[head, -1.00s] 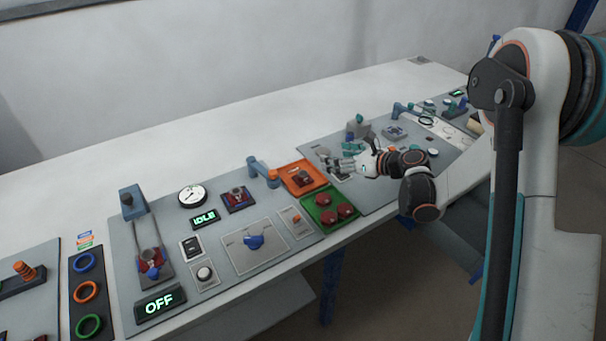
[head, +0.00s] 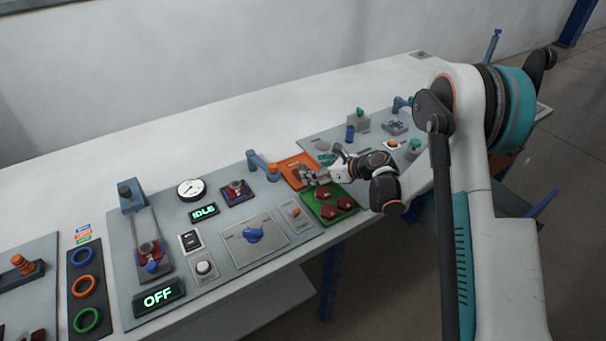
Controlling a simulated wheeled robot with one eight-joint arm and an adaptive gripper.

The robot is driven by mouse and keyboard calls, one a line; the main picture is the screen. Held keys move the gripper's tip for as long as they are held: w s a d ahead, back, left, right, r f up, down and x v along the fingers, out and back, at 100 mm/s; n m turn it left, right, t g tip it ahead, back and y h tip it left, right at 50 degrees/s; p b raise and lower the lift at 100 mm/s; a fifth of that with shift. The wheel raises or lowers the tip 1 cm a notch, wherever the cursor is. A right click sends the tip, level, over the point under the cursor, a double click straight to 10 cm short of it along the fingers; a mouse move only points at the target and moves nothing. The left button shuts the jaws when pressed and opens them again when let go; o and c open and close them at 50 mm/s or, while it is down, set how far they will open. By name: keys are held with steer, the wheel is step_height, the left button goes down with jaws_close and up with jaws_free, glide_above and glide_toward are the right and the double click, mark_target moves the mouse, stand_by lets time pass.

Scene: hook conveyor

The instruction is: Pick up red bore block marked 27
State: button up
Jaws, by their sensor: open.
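An orange tray (head: 286,166) lies at the right end of the middle grey panel, and a small dark red block showed in it earlier. My gripper (head: 312,174) is now over this tray with its fingers open, and it hides most or all of that block. I cannot tell whether the fingers touch it. Another red piece (head: 236,189) sits in a dark blue fixture, and one (head: 148,248) is on the slide at left. No number 27 is readable.
A blue post with an orange part (head: 262,163) stands close to the left of the orange tray. The white table behind is clear.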

mark_target(299, 167)
steer(key=x, duration=0.2)
steer(key=b+x, duration=0.1)
steer(key=x, duration=0.2)
steer(key=shift+w+d+r+b, duration=0.15)
steer(key=shift+w+b, duration=0.15)
steer(key=shift+r, duration=0.1)
steer(key=c, duration=1.4)
